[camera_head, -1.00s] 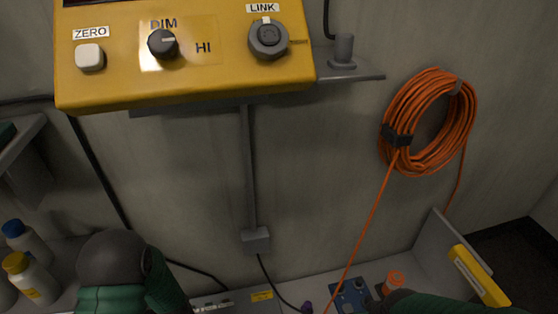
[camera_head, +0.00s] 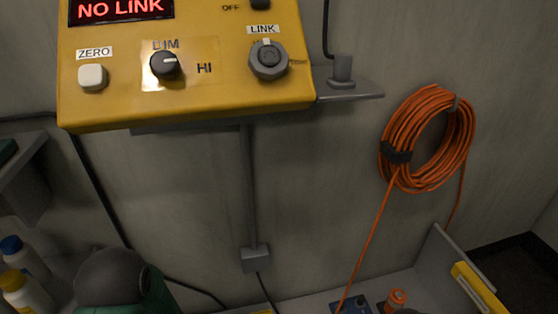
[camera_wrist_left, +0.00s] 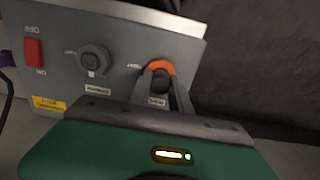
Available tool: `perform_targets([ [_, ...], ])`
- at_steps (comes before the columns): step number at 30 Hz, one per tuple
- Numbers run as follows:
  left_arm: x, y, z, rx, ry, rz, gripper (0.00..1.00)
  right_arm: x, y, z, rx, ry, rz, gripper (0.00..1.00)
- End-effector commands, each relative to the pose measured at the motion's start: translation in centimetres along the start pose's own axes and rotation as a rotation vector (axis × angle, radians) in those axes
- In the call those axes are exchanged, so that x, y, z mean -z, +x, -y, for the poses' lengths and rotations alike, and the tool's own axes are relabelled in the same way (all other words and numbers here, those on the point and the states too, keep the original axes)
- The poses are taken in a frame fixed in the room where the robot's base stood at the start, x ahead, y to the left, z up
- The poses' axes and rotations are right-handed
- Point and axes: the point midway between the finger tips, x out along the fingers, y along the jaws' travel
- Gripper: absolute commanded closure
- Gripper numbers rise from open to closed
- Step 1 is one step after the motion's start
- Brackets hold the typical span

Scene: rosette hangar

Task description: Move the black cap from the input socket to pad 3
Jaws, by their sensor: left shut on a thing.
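In the left wrist view, my left gripper (camera_wrist_left: 163,92) is shut on a small black cap (camera_wrist_left: 160,77). The cap is in front of an orange ring (camera_wrist_left: 161,65) on a grey panel (camera_wrist_left: 125,52). I cannot tell whether the cap is still seated in the ring or apart from it. In the head view only my left arm shows at the lower left; its fingers are out of frame. My right gripper is not in view. No pad marked 3 can be made out.
The grey panel also carries a red switch (camera_wrist_left: 34,53) and a round grey knob (camera_wrist_left: 94,60). A yellow box (camera_head: 190,70) reads NO LINK. Bottles (camera_head: 25,290), an orange cable coil (camera_head: 428,140), a blue plate (camera_head: 352,306) and a small orange-topped item (camera_head: 396,297) are around.

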Motion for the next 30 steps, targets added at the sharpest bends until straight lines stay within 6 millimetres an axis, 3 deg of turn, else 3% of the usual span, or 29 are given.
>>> perform_targets([
  [23,0.0,-0.03,0.0,0.0,0.0,0.0,1.0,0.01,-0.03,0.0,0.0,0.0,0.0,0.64],
  [30,0.0,-0.9,0.0,0.0,0.0,0.0,1.0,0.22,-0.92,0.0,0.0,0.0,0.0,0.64],
])
